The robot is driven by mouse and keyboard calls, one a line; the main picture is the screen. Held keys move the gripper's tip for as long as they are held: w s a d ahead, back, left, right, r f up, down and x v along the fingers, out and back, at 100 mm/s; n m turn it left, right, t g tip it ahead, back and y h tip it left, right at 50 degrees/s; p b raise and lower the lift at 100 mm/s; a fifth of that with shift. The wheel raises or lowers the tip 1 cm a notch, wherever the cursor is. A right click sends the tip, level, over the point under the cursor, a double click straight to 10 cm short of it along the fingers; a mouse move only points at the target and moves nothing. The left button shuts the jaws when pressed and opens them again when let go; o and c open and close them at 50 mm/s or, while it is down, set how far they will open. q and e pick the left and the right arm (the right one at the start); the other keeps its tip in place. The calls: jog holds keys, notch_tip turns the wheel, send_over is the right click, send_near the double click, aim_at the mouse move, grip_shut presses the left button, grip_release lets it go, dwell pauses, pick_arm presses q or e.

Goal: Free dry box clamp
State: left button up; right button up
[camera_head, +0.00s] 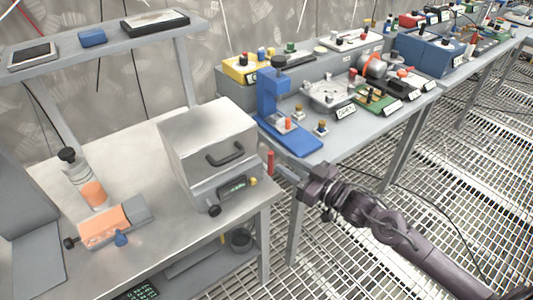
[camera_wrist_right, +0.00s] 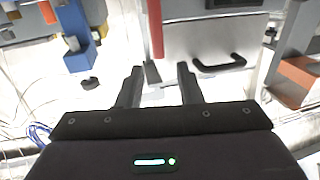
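The dry box (camera_head: 208,145) is a grey metal box with a dark front handle, standing on the left bench. A red upright bar (camera_head: 270,162), which looks like the clamp's handle, stands at its right side. In the right wrist view the red bar (camera_wrist_right: 155,28) ends in a grey piece (camera_wrist_right: 152,72). My right gripper (camera_head: 304,190) is just right of the red bar. In the right wrist view its two fingers (camera_wrist_right: 161,70) are apart, with the grey piece showing between them; contact cannot be told. My left gripper is not in view.
A blue stand (camera_head: 272,100) is on the right bench's near corner, close above my right gripper. An orange and grey device (camera_head: 112,222) lies on the left bench (camera_head: 160,255). Below my right arm is open grating floor (camera_head: 350,255).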

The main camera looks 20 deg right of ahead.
aim_at(270, 170)
jog(key=shift+p+x, duration=0.35)
jog(key=shift+x, duration=3.25)
grip_shut()
